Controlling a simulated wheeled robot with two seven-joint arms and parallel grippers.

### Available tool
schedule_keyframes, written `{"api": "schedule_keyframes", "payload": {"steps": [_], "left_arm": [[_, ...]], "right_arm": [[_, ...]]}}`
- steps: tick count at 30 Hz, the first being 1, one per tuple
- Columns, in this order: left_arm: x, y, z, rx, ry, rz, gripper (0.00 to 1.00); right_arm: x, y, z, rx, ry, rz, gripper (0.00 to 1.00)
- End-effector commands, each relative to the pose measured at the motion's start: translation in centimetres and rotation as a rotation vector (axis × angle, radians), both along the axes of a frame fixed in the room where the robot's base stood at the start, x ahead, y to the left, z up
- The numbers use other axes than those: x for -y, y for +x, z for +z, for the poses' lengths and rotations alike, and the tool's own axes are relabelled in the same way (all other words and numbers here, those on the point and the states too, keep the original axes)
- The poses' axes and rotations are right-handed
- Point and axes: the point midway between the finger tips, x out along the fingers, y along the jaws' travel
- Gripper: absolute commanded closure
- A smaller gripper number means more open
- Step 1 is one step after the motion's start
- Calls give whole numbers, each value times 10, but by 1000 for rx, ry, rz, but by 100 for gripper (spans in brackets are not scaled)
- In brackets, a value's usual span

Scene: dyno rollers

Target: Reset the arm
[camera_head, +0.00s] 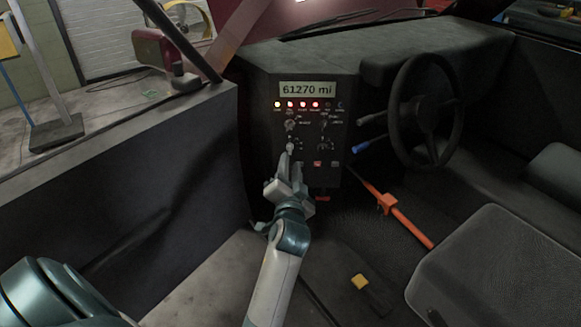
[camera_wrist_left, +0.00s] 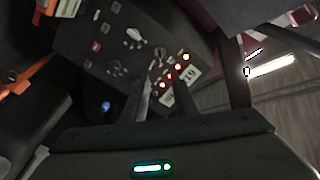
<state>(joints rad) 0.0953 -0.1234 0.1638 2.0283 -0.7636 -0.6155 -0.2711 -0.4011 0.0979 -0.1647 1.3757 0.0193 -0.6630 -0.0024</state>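My left gripper (camera_head: 290,160) reaches up to the lower left part of the dark control panel (camera_head: 312,130) in the head view. Its two fingers look slightly apart, with nothing visible between them. A small grey knob (camera_head: 290,147) sits just above the fingertips; I cannot tell whether they touch it. In the left wrist view the gripper (camera_wrist_left: 162,82) points at the panel (camera_wrist_left: 112,50), with the fingers apart and partly covering the display. My right gripper is in neither view.
The display (camera_head: 308,89) reads 61270 mi, above a row of lit lamps (camera_head: 303,104). A steering wheel (camera_head: 425,110) and an orange bar (camera_head: 402,218) are to the right. A dark side wall (camera_head: 120,200) is at left.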

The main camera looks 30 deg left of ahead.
Motion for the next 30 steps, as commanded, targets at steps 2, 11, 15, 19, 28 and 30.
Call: {"api": "schedule_keyframes", "payload": {"steps": [2,11,15,19,28,30], "left_arm": [[0,0,0,0,0,0,74],[0,0,0,0,0,0,74],[1,1,-2,-2,-2,-3,74],[6,3,-16,-22,-15,-22,74],[54,3,-130,-167,-148,-170,74],[71,-5,-170,-218,-200,-212,74]], "right_arm": [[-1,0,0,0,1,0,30],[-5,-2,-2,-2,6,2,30],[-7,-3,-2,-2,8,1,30],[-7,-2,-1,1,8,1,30],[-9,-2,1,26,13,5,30],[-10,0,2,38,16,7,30]]}}
